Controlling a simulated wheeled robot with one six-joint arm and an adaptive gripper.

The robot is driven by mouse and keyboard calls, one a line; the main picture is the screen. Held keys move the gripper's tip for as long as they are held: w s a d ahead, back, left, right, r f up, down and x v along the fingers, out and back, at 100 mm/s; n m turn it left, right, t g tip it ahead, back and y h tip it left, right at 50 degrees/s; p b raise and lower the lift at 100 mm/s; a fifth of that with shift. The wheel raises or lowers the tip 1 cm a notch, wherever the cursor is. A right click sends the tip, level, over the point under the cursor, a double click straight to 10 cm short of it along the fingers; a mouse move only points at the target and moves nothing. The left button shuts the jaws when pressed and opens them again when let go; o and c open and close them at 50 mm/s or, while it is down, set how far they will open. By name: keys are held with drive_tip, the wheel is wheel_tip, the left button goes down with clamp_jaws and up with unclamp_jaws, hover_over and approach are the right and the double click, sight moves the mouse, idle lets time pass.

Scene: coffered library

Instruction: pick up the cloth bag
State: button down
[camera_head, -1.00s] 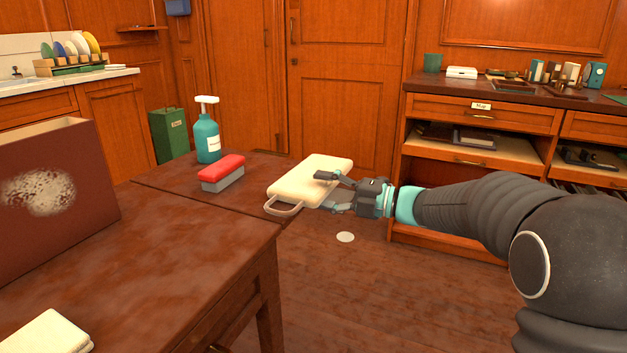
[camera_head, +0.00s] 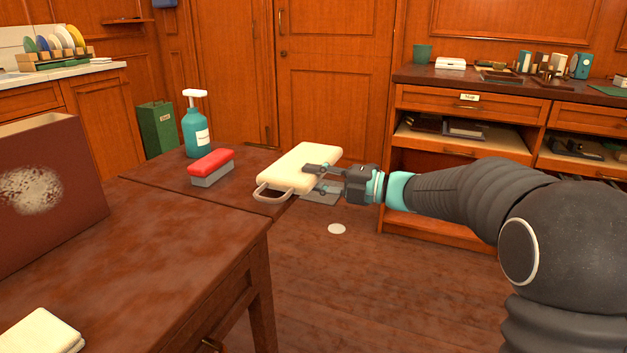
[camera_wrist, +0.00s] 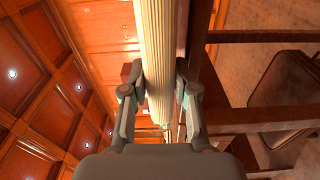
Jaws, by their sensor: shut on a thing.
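The cloth bag (camera_head: 296,169) is cream, flat and block-like, with a looped handle at its near left end. It lies at the right edge of the wooden table in the head view, its right side jutting toward my gripper. My gripper (camera_head: 318,176) comes in from the right and is shut on the bag's right edge. In the wrist view the bag (camera_wrist: 158,50) is a pale upright band between the two fingers (camera_wrist: 159,105). The far faces of the bag and part of the lower finger's contact are hard to see.
On the table (camera_head: 140,240) stand a red-topped brush (camera_head: 211,167), a teal spray bottle (camera_head: 196,128) and a dark red box (camera_head: 45,190). A folded cream cloth (camera_head: 42,333) lies at the near left. A shelf unit (camera_head: 470,105) stands behind my arm. A white disc (camera_head: 336,229) is on the floor.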

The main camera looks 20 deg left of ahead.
wheel_tip(320, 180, up, 3)
drive_tip(key=shift+r+p, duration=0.1)
drive_tip(key=shift+p, duration=0.25)
drive_tip(key=s+d+r+p, duration=0.1)
drive_tip(key=s+d+r, duration=0.5)
drive_tip(key=s, duration=0.3)
drive_tip(key=shift+s+d+r, duration=0.25)
drive_tip(key=shift+s+d, duration=0.05)
drive_tip(key=shift+s, duration=0.05)
idle(0.6)
